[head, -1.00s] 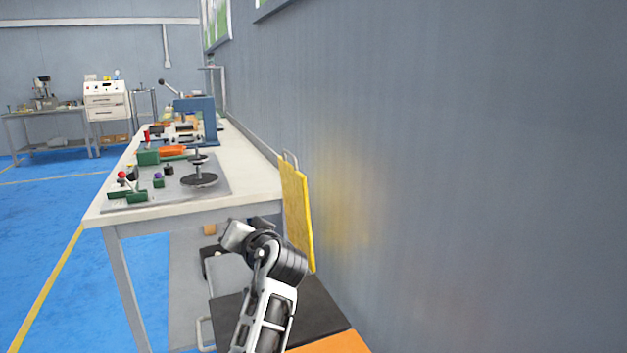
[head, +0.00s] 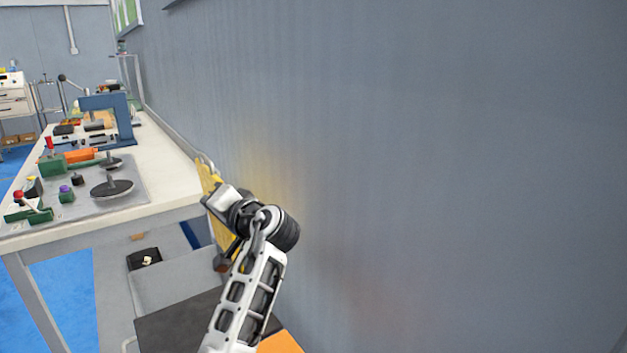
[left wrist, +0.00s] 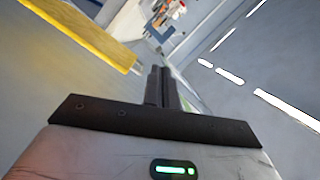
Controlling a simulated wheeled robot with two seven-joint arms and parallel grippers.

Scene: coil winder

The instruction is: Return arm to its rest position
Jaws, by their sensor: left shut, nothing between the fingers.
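One of my arms, white and black, rises from the bottom of the head view and bends at a black joint near the wall. Its gripper cannot be made out there. In the left wrist view my left gripper (left wrist: 161,86) has its two dark fingers together, with nothing between them. A yellow panel (left wrist: 88,32) shows to the upper left of the fingers, apart from them. In the head view the yellow panel (head: 207,178) hangs at the table's end, partly hidden behind my arm. My right gripper is in neither view.
A plain grey wall (head: 430,170) fills the right side, close to my arm. The white workbench (head: 165,190) at left carries a blue frame (head: 122,120), a black disc (head: 112,187) and small fixtures. Blue floor (head: 62,290) shows under the bench.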

